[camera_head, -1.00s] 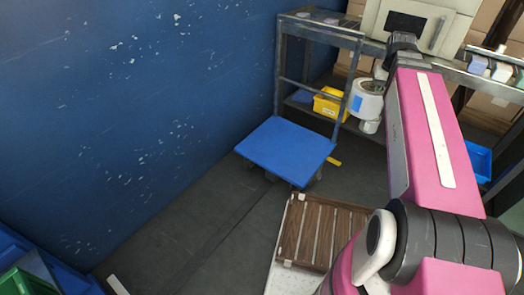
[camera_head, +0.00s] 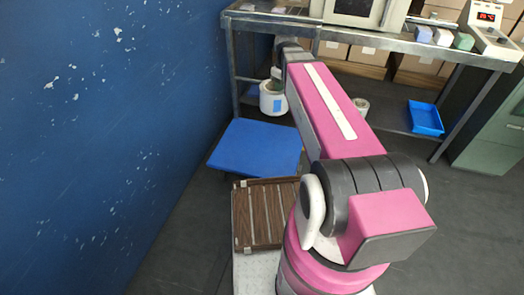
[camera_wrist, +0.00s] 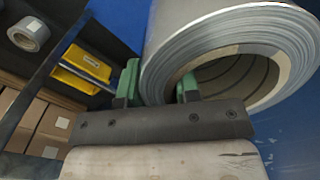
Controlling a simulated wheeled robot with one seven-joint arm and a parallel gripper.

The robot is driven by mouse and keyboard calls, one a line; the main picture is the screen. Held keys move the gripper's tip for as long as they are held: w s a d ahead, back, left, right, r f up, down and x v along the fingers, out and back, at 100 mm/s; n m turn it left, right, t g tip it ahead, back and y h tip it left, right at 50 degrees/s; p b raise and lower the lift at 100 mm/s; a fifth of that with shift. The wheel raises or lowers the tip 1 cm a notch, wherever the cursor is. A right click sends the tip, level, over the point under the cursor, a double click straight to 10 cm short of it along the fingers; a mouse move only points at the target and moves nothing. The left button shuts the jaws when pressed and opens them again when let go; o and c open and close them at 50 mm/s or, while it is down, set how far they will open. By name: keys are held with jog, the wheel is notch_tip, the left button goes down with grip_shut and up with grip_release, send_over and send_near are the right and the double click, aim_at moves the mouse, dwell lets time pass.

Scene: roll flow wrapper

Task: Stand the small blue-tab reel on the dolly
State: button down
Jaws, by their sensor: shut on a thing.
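The small reel (camera_head: 272,100) is a pale grey-white roll with a blue tab, held up near the far edge of the blue dolly (camera_head: 258,145) in the head view. In the wrist view the reel (camera_wrist: 215,30) fills the upper right, its open core facing me. My gripper (camera_wrist: 158,85) is shut on the reel's wall, one green finger outside the roll and the other inside the core. In the head view my arm partly hides the gripper. The dolly's top is bare. I cannot tell the reel's exact height above the dolly.
A metal bench (camera_head: 405,46) stands behind the dolly, a blue wall (camera_head: 100,130) at the left. Another reel (camera_head: 360,106) and a blue tray (camera_head: 425,118) are on the lower shelf. A yellow bin (camera_wrist: 82,67) shows in the wrist view. A brown slatted deck (camera_head: 262,215) lies nearer me.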

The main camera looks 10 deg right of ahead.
notch_tip(320, 180, down, 16)
jog(key=w+a+r+n, duration=0.1)
jog(key=w+a+n, duration=0.15)
jog(key=n, duration=1.65)
send_over(270, 149)
jog(key=shift+w+f, duration=0.1)
jog(key=shift+f, duration=13.8)
jog(key=shift+f, duration=0.2)
jog(key=c, duration=0.8)
grip_release()
